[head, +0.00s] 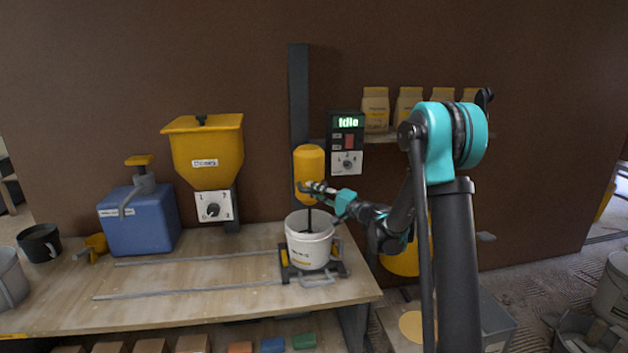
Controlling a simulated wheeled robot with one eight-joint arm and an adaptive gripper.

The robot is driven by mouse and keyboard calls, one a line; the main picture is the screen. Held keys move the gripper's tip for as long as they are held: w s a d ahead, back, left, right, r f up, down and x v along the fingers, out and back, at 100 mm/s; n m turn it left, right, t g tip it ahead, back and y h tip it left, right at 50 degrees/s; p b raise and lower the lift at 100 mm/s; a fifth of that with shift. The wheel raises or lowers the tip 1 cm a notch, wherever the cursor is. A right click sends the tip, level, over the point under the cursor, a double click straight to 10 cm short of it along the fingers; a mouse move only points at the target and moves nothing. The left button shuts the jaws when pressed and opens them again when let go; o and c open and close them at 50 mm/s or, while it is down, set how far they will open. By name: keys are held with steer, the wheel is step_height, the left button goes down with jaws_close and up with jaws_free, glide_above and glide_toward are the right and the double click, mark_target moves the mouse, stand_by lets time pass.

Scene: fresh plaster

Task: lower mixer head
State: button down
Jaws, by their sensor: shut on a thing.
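The yellow mixer head (308,164) hangs on a dark upright column (299,100). Its dark shaft reaches down into a white bucket (309,245) standing on a cradle (328,271) on the workbench. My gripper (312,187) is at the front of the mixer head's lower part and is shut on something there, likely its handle. The fingers hide the exact grip. The control panel (347,145) right of the column reads "Idle" and has a red switch and a dial. The shaft's lower end is hidden inside the bucket.
A yellow hopper (208,150) with a dial and a blue tank (143,220) with a pump stand to the left. Rails run along the bench (200,303). Several bags line a shelf behind my arm. The bench's middle left is clear.

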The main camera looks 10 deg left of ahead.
steer(key=shift+s+f, duration=0.1)
steer(key=shift+f, duration=0.15)
steer(key=c, duration=1.4)
jaws_free()
steer(key=shift+d, duration=0.1)
steer(key=v, duration=1.2)
steer(key=s+d+f+n+g+h, duration=0.1)
steer(key=s+d+f+g+h, duration=0.2)
steer(key=s, duration=0.5)
steer(key=s+d+f+n+h, duration=0.1)
steer(key=s+d+f+h, duration=0.2)
steer(key=s+f+h, duration=0.35)
steer(key=s+d+f+n+g+h, duration=0.1)
steer(key=s+d+f+g+h, duration=0.15)
steer(key=s, duration=0.65)
steer(key=s+d+f+h, duration=0.1)
steer(key=s+d, duration=0.1)
steer(key=d, duration=0.1)
steer(key=s+d+f+h, duration=0.1)
steer(key=s+d+h, duration=0.1)
steer(key=s+d, duration=0.1)
steer(key=s+d+f+n+h, duration=0.1)
steer(key=s+d+f+h, duration=0.1)
steer(key=s+d, duration=0.1)
steer(key=shift+s+d+f+t, duration=0.1)
steer(key=shift+s+d+t, duration=0.15)
steer(key=shift+d, duration=0.15)
